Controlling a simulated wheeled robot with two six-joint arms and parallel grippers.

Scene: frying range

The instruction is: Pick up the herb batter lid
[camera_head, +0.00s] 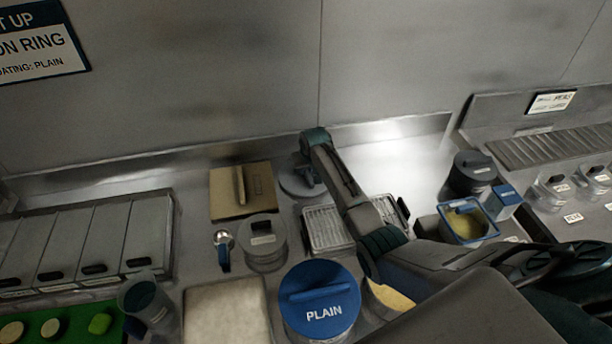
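No label reading herb batter shows, so I cannot tell for sure which lid is the herb batter lid. A grey round lid-like disc (291,186) lies at the back of the counter, partly hidden by my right gripper (308,178). The gripper points down at it; whether its fingers are open or shut on it is hidden. A large blue lid marked PLAIN (320,291) sits at the front middle. Beside it, a round container with yellowish contents (393,299) is mostly covered by my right arm. My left gripper is not in view.
A brown board with a handle (228,208), a grey lidded pot (263,253) and a wire rack (325,228) stand close around. A blue-rimmed tub (484,238) and a dark pot (466,186) stand right. The steel back wall (220,120) rises behind.

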